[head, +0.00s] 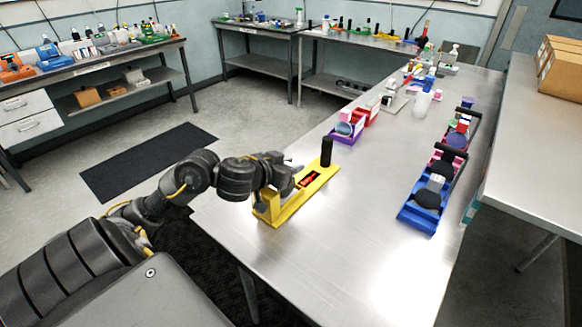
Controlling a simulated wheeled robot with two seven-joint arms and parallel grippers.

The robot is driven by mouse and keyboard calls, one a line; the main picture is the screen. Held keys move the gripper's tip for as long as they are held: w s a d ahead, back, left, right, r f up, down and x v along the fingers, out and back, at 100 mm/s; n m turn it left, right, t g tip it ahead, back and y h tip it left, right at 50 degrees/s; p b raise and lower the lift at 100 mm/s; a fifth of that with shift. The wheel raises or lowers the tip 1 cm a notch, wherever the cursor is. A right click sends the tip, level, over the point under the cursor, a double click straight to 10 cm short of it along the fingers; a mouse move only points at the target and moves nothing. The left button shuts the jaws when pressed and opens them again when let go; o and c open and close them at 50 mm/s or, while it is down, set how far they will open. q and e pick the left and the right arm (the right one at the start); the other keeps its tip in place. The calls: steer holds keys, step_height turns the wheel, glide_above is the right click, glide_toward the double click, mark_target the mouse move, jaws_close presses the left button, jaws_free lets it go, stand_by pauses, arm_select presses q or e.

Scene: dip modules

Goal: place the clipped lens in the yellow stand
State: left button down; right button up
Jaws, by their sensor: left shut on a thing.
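The yellow stand (292,207) lies on the near left part of the metal table, with a raised near end and a black upright post (326,152) at its far end. A red and black patch shows in its middle. My left gripper (284,182) is at the near part of the stand, over or just beside its raised end. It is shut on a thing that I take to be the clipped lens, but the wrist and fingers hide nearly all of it. I cannot tell whether that thing touches the stand. My right gripper is not in view.
A blue tray (408,214) with dark round parts stands at the right edge of the table. A purple bin (346,137), a red bin (368,112) and a white cup (421,105) stand farther back. The table's middle and near right are clear.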

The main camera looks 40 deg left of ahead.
arm_select(q)
steer(key=c, duration=1.1)
jaws_free()
steer(key=shift+f, duration=0.1)
steer(key=shift+c, duration=0.2)
steer(key=shift+s+r, duration=0.1)
steer(key=shift+r, duration=0.15)
steer(key=p+v, duration=0.2)
steer(key=v, duration=0.3)
steer(key=shift+r+p, duration=0.1)
steer(key=shift+p, duration=0.25)
steer(key=p+v, duration=0.6)
steer(key=p, duration=0.2)
steer(key=shift+r, duration=0.1)
steer(key=shift+s+p, duration=0.35)
steer(key=shift+p, duration=0.2)
steer(key=shift+d, duration=0.1)
